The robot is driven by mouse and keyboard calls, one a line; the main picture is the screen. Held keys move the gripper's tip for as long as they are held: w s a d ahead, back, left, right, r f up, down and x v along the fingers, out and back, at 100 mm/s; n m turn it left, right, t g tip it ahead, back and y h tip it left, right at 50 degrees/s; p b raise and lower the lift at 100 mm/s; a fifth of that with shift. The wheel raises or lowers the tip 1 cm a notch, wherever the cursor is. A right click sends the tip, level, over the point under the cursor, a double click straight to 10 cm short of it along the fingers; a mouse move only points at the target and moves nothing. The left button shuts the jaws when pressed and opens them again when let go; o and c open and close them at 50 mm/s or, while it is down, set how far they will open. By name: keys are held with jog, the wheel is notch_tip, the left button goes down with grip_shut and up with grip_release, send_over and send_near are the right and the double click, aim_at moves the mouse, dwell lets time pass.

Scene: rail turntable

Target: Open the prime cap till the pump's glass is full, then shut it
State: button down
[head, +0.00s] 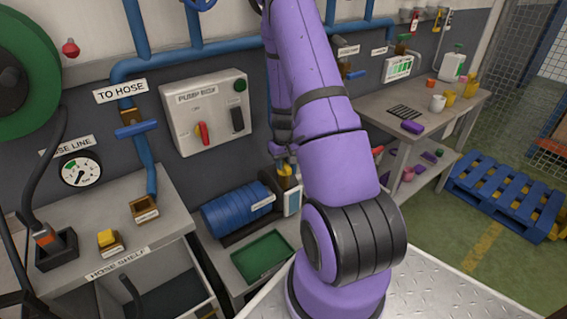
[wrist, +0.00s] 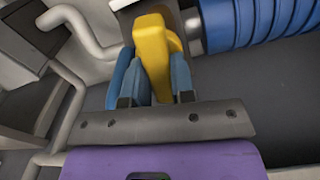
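The yellow prime cap (wrist: 153,50) sits between the two blue fingers of my gripper (wrist: 154,88) in the wrist view, with a finger close against each side. In the head view the cap (head: 286,171) shows small beside my purple arm, on top of the pump. My gripper (head: 283,155) is partly hidden there by the arm. The pump's glass (head: 292,203) is a pale upright panel below the cap; its level is too small to read. The blue ribbed pump motor (head: 228,211) lies left of it and also shows in the wrist view (wrist: 245,22).
A grey pump box (head: 205,112) with a red switch hangs on the wall. A green tray (head: 262,256) lies in front of the pump. The hose shelf (head: 95,240) is at left, with a pressure gauge (head: 81,170) above it. A blue pallet (head: 505,195) stands at right.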

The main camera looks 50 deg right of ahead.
jog(key=shift+m, duration=0.4)
jog(key=m, duration=0.3)
jog(key=shift+m, duration=0.4)
jog(key=m, duration=0.3)
jog(key=shift+s+m, duration=0.1)
jog(key=shift+m, duration=0.2)
jog(key=m, duration=0.4)
jog(key=shift+s+d+m, duration=0.1)
jog(key=shift+m, duration=1.7)
jog(key=c, duration=1)
grip_release()
jog(key=shift+o, duration=0.2)
